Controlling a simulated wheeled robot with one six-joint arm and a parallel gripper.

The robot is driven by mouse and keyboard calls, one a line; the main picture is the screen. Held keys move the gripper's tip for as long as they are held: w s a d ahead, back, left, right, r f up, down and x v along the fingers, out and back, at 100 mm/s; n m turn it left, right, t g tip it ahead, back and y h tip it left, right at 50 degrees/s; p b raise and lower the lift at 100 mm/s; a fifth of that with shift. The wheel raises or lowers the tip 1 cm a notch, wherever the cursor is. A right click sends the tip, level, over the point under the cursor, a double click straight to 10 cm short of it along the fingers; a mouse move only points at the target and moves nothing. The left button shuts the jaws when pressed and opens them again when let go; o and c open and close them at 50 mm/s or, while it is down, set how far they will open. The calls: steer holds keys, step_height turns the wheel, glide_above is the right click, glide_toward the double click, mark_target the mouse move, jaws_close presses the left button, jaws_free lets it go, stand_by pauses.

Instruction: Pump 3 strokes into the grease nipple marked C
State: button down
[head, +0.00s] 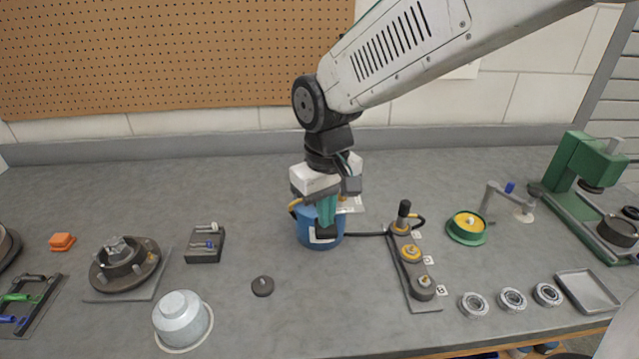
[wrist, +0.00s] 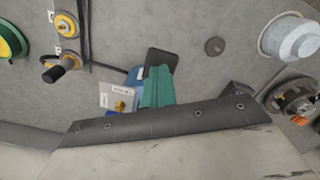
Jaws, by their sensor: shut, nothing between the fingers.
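A blue grease pump (head: 306,232) stands on the bench mid-picture, partly hidden behind my gripper (head: 326,229). My gripper points down at it, shut and empty; whether it touches the pump I cannot tell. In the wrist view my gripper (wrist: 160,68) covers most of the blue pump (wrist: 134,76). A grey bar (head: 420,297) to the right carries grease nipples beside small label cards. The middle card (head: 428,260) seems to read C, the near one (head: 441,290) B; the far card is unclear. A black hose coupler (head: 404,212) stands upright at the bar's far end.
A black hose (head: 365,234) runs from the pump to the bar. A dark round knob (head: 262,286) and a grey metal cup (head: 182,315) lie front left. A green-and-yellow reel (head: 467,227), several bearings (head: 512,299) and a green press (head: 580,170) stand right. Bench between knob and bar is clear.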

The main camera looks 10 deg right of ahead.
steer(key=shift+w+r, duration=0.2)
steer(key=shift+r, duration=0.9)
steer(key=shift+w+r, duration=0.2)
steer(key=shift+r, duration=0.85)
steer(key=shift+w+r, duration=0.2)
steer(key=shift+r, duration=0.9)
steer(key=shift+s+f, duration=0.15)
steer(key=shift+f, duration=0.45)
steer(key=shift+s+f, duration=0.15)
steer(key=shift+f, duration=0.45)
